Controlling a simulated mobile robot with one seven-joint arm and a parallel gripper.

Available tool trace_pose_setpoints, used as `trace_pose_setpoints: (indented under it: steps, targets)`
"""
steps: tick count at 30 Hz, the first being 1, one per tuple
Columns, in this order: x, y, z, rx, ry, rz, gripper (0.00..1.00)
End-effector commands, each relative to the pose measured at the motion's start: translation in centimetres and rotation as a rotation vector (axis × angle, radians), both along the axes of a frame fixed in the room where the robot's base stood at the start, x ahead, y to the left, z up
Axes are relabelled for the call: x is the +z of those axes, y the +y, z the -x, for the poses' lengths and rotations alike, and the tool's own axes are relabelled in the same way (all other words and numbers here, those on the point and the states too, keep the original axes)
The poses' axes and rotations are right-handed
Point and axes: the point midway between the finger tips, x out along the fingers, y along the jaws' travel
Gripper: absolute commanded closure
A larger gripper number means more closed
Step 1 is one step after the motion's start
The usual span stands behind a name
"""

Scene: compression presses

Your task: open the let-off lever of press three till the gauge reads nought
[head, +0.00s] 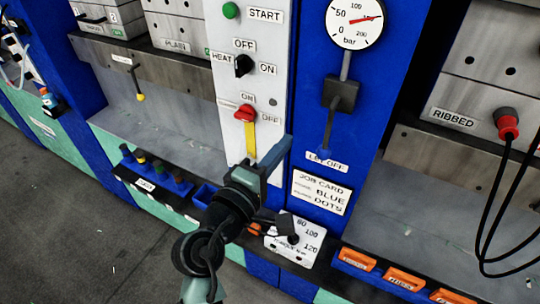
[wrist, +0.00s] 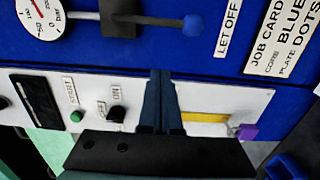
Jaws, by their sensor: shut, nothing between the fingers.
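The let-off lever (head: 341,95) is a dark block on a blue column, with a grey rod hanging down towards the "LET OFF" label (head: 327,162). In the wrist view the lever block (wrist: 119,18) and rod end in a blue knob (wrist: 192,25) beside the label. The round gauge (head: 354,22) above has a red needle pointing right, between 100 and 200 bar. My gripper (head: 287,143) is shut and empty, left of and near the knob in the head view. Its fingers (wrist: 161,78) also show in the wrist view, apart from the lever. No press number is readable.
A white control panel (head: 262,75) with a green start button, black switch and red knob stands left. A job card (head: 321,192) sits below the lever. A right-hand press has a red plug (head: 508,128) with hanging black cables. Orange-fronted bins (head: 405,278) line the lower right.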

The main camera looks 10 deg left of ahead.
Motion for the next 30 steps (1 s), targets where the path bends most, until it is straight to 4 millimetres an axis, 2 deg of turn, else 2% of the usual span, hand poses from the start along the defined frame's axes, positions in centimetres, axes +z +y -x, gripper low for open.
trace_pose_setpoints:
  steps: [1,4,6,12,30]
  targets:
    - [0.3,-0.4,-1.1,-0.002,0.001,0.000,1.00]
    - [0.3,-1.0,-2.9,-0.002,0.001,-0.001,1.00]
    - [0.3,-2.4,-2.6,-0.005,0.003,0.000,1.00]
    - [0.2,-4.4,-2.4,-0.001,0.001,-0.001,1.00]
    - [0.0,-5.0,-2.3,0.000,0.005,0.014,1.00]
